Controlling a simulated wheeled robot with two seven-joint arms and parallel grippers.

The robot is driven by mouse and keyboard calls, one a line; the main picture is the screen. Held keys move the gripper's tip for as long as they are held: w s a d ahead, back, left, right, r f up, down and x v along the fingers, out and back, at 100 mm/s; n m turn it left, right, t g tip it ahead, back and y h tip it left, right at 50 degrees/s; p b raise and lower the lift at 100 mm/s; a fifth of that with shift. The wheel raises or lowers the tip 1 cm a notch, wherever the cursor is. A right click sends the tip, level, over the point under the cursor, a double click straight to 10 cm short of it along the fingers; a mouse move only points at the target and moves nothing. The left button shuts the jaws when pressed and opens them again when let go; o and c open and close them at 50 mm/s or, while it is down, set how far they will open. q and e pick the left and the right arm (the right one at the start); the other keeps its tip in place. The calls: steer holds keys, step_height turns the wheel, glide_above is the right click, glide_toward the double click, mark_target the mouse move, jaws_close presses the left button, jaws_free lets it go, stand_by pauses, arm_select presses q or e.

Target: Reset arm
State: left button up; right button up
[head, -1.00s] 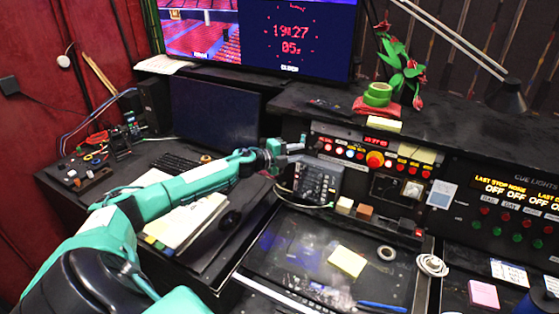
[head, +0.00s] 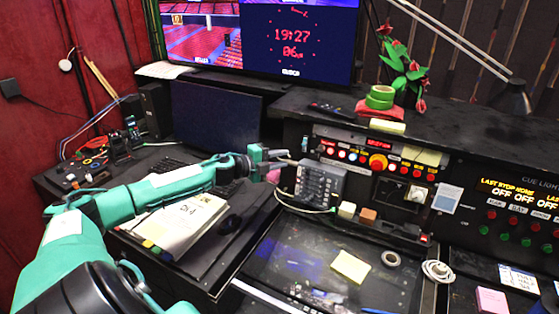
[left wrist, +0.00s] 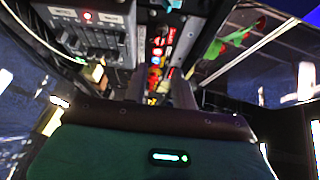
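My left gripper (head: 280,160) hangs at the left edge of the button panel (head: 340,157), just above and left of the grey intercom box (head: 320,183). My left arm stretches over the left desk. In the left wrist view, the dark gripper body fills the bottom, with the intercom box (left wrist: 90,35) at upper left and lit buttons beyond. The cue light panel (head: 520,215), with red and green buttons, is at the right, apart from the gripper. My right gripper is out of view.
An open book (head: 180,222) lies under my left arm. A monitor (head: 215,120) stands behind it. Green tape rolls (head: 380,97) and a plant (head: 403,65) are on the shelf. A yellow note pad (head: 350,266) and a tape ring (head: 390,258) lie on the desk.

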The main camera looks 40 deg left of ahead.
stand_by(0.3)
